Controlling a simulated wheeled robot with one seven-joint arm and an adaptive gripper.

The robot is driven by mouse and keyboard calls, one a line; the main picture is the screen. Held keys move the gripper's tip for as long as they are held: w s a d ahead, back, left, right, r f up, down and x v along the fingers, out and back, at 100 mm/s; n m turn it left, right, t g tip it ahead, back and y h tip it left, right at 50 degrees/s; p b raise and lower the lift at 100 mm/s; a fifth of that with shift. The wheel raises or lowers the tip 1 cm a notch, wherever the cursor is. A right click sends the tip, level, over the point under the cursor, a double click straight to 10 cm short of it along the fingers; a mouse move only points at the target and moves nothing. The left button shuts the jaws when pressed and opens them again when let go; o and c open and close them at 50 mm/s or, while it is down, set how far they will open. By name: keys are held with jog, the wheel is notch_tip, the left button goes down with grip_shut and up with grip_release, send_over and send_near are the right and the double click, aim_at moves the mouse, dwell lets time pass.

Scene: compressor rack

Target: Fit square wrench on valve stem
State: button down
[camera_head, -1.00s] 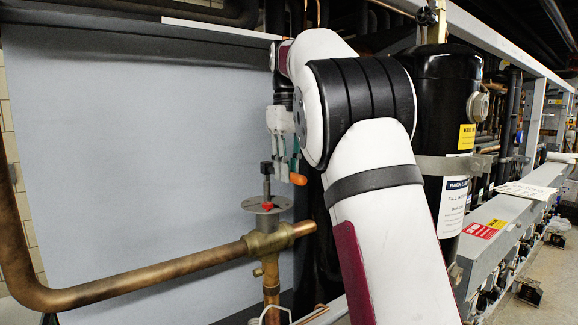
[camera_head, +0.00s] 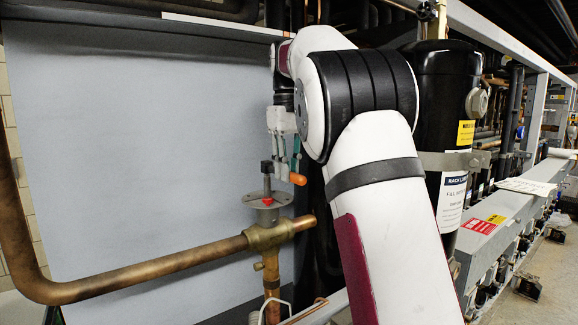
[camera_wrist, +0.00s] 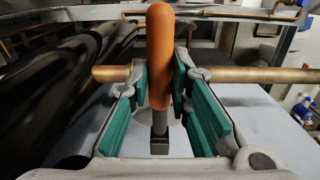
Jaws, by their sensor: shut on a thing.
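The wrench has an orange handle (camera_head: 298,179) and a dark square head (camera_head: 267,167). In the wrist view the orange handle (camera_wrist: 160,55) rises between the green finger pads, with the dark head (camera_wrist: 159,145) at its lower end. My gripper (camera_head: 284,150) is shut on the wrench; it also shows in the wrist view (camera_wrist: 162,100). The valve stem (camera_head: 267,186) stands upright above a round plate (camera_head: 267,199) with a red mark. The head is in line above the stem in the head view; I cannot tell whether it is seated on it.
A copper pipe (camera_head: 140,273) runs into the brass valve body (camera_head: 268,235). A large grey panel (camera_head: 140,130) stands behind. A black cylinder (camera_head: 445,110) stands to the right of my arm. A grey rail (camera_head: 510,205) runs along the right.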

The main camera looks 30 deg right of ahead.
jog(key=shift+f, duration=0.15)
jog(key=c, duration=1)
grip_release()
jog(key=shift+s, duration=0.1)
